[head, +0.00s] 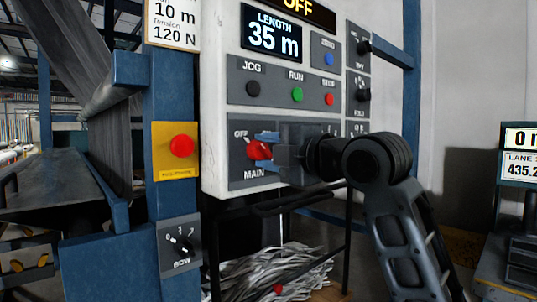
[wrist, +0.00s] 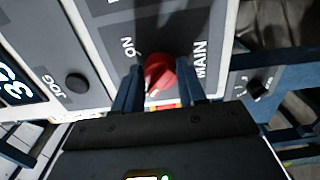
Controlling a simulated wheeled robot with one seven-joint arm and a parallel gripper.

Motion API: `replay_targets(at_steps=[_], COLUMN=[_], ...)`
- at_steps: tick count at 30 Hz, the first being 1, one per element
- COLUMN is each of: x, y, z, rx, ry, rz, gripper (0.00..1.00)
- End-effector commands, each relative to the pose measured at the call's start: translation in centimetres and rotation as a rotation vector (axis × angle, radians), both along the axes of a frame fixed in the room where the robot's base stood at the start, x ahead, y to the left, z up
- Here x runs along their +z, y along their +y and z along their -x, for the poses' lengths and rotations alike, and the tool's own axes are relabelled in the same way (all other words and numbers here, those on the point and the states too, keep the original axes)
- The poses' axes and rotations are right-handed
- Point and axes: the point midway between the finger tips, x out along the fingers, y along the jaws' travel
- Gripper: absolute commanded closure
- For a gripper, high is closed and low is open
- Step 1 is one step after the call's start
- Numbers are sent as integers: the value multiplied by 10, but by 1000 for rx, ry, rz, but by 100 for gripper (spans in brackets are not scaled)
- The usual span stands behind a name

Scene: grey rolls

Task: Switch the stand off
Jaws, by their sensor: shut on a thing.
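The red MAIN knob (head: 258,150) is on a grey plate low on the white control panel (head: 222,110), with an OFF label at its upper left. My gripper (head: 267,151) is shut on the knob, one blue finger on each side. In the wrist view the red knob (wrist: 160,72) sits between the two fingers (wrist: 160,88). A white mark on it points down and left, away from the ON label. The OFF label is hidden there.
JOG, RUN and STOP buttons (head: 297,94) sit above the knob, and small selector knobs (head: 363,95) at the right. A red button on a yellow box (head: 180,147) and a lower selector (head: 180,246) are to the left. Grey strips (head: 265,270) lie below.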

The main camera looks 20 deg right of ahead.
Motion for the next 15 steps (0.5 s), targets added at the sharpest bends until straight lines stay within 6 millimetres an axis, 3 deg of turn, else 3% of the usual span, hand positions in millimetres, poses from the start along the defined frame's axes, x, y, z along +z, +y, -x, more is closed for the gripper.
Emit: replay_targets(at_steps=[9,10,15], x=[-2,-2,-1], y=[3,3,2], z=[0,0,0], rx=[6,6,4], ry=[3,3,2], rz=[4,4,3], gripper=[90,56,40])
